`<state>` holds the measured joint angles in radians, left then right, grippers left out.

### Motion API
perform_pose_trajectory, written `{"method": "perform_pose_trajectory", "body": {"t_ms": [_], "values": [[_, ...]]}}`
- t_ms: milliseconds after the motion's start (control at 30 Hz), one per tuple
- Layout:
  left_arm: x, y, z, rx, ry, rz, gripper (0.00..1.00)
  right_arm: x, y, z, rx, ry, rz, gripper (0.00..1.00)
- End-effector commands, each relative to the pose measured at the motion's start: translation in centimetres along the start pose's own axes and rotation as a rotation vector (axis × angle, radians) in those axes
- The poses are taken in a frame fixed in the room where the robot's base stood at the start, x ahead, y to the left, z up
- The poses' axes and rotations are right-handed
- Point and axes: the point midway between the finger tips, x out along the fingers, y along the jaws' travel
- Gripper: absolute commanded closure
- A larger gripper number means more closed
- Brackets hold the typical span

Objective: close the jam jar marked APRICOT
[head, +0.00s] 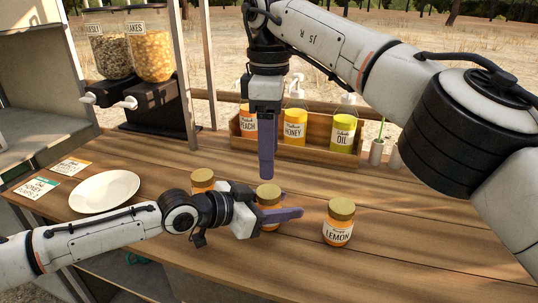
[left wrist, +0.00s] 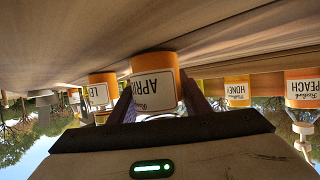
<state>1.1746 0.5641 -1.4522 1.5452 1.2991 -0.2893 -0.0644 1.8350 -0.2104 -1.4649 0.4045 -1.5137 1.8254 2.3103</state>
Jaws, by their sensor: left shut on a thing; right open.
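The jam jar (head: 269,206) held by my left gripper stands in the middle of the wooden counter with a gold lid (head: 269,191) on top. In the left wrist view, which is upside down, its label (left wrist: 154,91) reads "APRI…", the rest cut off. I cannot tell whether the lid is tight. My left gripper (head: 273,214) comes in from the left, shut around the jar's body. My right gripper (head: 267,174) points straight down just above and behind the lid, open and empty; its fingers are seen edge-on.
The LEMON jar (head: 338,224) stands to the right. Another gold-lidded jar (head: 203,180) is partly hidden behind my left wrist. A wooden rack (head: 290,151) with PEACH, HONEY and OIL bottles stands behind. A plate (head: 104,191), cards (head: 37,188) and dispensers (head: 150,50) are at left. The front right counter is clear.

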Motion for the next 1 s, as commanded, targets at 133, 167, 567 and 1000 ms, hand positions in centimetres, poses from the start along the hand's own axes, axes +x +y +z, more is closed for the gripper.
{"method": "perform_pose_trajectory", "body": {"t_ms": [133,167,567,1000], "values": [[0.0,0.1,-0.1,0.000,0.001,0.001,0.53,0.0,0.0,0.0,0.000,0.000,0.000,0.39],[0.0,0.1,-0.1,0.000,0.001,0.001,0.48,0.0,0.0,0.0,0.000,0.000,0.000,0.39],[-0.2,0.0,0.0,0.000,0.001,0.000,0.35,0.0,0.0,0.0,0.001,0.000,0.001,0.39],[-7.6,-0.1,0.1,-0.001,-0.001,-0.001,0.35,-0.1,0.0,0.0,0.001,0.000,0.001,0.39]]}}
